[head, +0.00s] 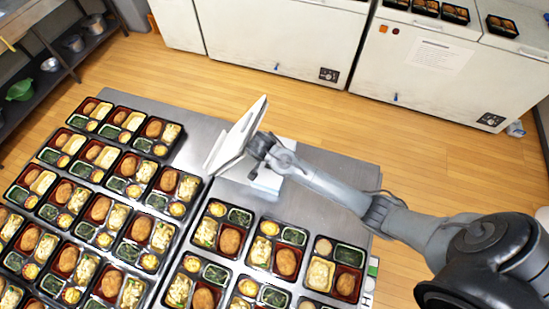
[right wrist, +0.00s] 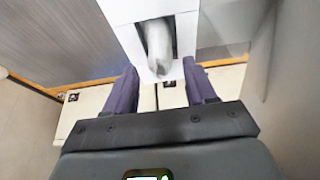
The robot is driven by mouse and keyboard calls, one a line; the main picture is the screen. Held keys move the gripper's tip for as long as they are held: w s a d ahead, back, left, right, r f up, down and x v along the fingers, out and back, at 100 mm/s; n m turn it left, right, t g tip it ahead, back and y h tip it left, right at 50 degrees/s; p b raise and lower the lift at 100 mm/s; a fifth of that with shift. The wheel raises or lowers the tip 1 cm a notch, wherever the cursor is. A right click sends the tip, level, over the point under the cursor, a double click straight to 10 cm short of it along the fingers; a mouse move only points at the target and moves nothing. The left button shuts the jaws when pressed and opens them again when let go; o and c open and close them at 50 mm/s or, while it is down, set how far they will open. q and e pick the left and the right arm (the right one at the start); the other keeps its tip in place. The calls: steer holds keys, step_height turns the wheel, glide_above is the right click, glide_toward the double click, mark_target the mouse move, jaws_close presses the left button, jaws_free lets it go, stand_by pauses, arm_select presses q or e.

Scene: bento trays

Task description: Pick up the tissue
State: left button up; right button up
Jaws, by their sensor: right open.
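A white tissue (right wrist: 158,42) sticks out of the square opening of a white box (right wrist: 122,10) in the right wrist view. My right gripper (right wrist: 160,66) is open, with its two dark purple fingers apart. The tissue's loose end shows between the fingertips, and I see no finger closed on it. In the head view my right gripper (head: 254,172) is over the back of the steel table, above a pale box (head: 268,183) that it partly hides. The tissue itself cannot be made out there. My left gripper is not in view.
A tilted white panel (head: 236,138) stands close to the left of my right gripper. Several filled bento trays (head: 181,187) cover the front and left of the steel table (head: 205,122). White freezers (head: 280,37) stand behind, across open wooden floor (head: 330,115).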

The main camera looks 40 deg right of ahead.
steer(key=shift+w+d, duration=0.15)
steer(key=shift+d, duration=0.2)
steer(key=shift+d+x, duration=0.15)
steer(key=shift+x, duration=1.15)
steer(key=shift+d+x, duration=0.1)
steer(key=shift+x, duration=1.25)
steer(key=shift+w+r, duration=0.1)
steer(key=shift+r, duration=0.05)
jaws_close()
steer(key=shift+r, duration=0.8)
step_height(320, 180, up, 2)
steer(key=shift+r, duration=0.15)
steer(key=s+d+r, duration=0.2)
steer(key=s+r, duration=0.5)
steer(key=s, duration=0.4)
steer(key=shift+d, duration=0.4)
